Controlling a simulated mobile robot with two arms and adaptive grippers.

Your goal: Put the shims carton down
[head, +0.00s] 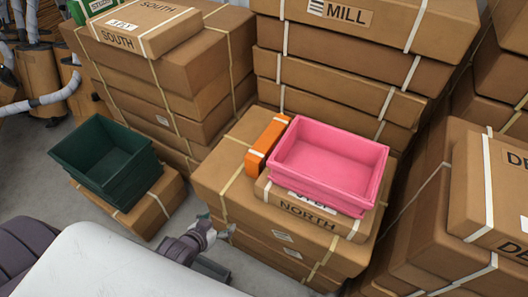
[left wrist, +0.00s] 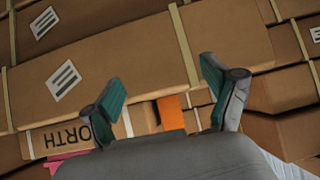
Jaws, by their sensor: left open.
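A small orange carton (head: 266,143) with a pale strap stands on the middle stack, against the left side of the pink bin. I cannot read "shims" on any carton, so I cannot tell if this is it. Orange also shows between my fingers in the left wrist view (left wrist: 173,112), partly hidden by the gripper body. My left gripper (head: 206,233) is at the near left side of the middle stack, apart from the orange carton. In the left wrist view its fingers (left wrist: 160,76) are spread with nothing held. My right gripper is not in view.
The pink bin (head: 330,160) rests on the NORTH box (head: 310,208). A dark green bin (head: 105,160) sits on a low box at left. Tall strapped stacks stand behind, with a SOUTH box (head: 140,28), and at right (head: 490,190). Grey floor shows at left.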

